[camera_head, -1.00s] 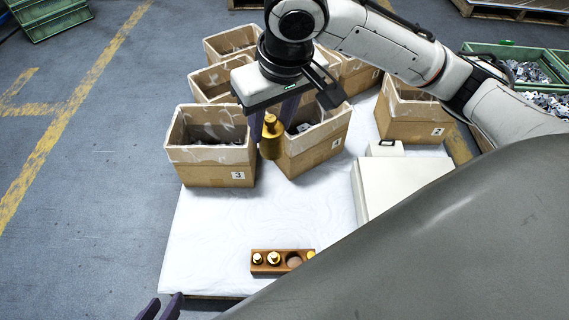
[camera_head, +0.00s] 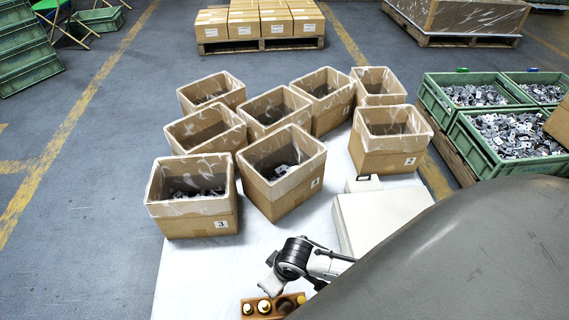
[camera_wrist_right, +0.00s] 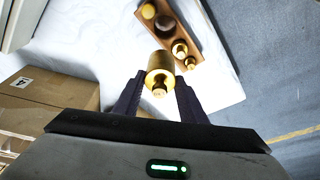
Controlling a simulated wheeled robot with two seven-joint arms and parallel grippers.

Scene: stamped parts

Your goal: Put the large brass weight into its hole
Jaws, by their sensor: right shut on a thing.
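My right gripper (camera_wrist_right: 158,108) is shut on the large brass weight (camera_wrist_right: 160,72), a cylinder with a knob, in the right wrist view. The weight is held above the table, apart from the wooden block (camera_wrist_right: 191,35). In that block are two small knobbed weights (camera_wrist_right: 180,49), an empty dark hole (camera_wrist_right: 165,25) and a brass round (camera_wrist_right: 148,10) at the far end. In the head view the block (camera_head: 255,314) is at the bottom edge, partly cut off, and my right wrist hides the held weight. My left gripper is not in view.
Open cardboard boxes (camera_head: 190,222) with plastic liners stand behind the block, some holding metal parts. A pale case (camera_head: 375,215) lies to the right. The white table surface (camera_head: 195,265) left of my arm is clear.

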